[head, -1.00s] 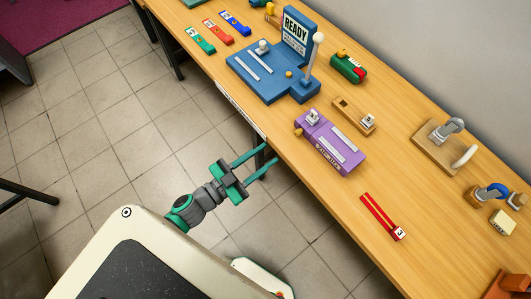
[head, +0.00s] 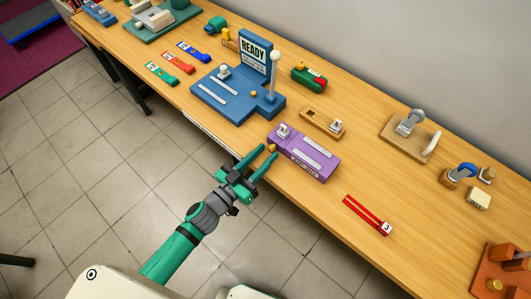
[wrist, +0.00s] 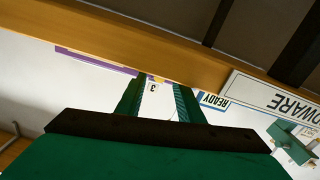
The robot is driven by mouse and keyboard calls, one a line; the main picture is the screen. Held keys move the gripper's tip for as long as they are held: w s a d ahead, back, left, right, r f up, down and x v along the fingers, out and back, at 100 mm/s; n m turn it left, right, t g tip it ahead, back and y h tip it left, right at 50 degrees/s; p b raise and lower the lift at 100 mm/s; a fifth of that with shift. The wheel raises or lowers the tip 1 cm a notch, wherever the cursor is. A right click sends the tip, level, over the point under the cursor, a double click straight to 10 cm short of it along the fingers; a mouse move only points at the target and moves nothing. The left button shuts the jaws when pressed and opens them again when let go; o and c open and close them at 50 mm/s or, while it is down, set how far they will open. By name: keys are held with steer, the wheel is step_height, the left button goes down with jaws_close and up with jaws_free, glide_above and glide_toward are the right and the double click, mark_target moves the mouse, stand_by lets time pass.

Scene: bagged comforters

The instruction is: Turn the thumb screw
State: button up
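A purple block (head: 303,155) with pale strips and a metal latch on top sits at the table's near edge. A small brass knob (head: 272,147), which looks like the thumb screw, sticks out at its left end. My gripper (head: 267,152) is open, with green fingers apart and pointing at that end of the block. In the head view the knob shows by the fingertips; I cannot tell whether they touch it. In the wrist view my gripper (wrist: 155,92) shows nothing clearly held, and a purple edge (wrist: 95,58) lies beyond the table edge.
The wooden table edge (wrist: 150,45) crosses close in front of the fingers. A blue fixture (head: 235,100) with a READY sign stands left of the purple block. A wooden slide piece (head: 318,121) lies behind it, and a red two-pronged tool (head: 365,214) lies to the right.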

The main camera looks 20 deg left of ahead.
steer(key=shift+w+d, duration=0.15)
steer(key=shift+w, duration=0.4)
jaws_close()
steer(key=shift+m, duration=2.3)
jaws_free()
steer(key=v, duration=1.1)
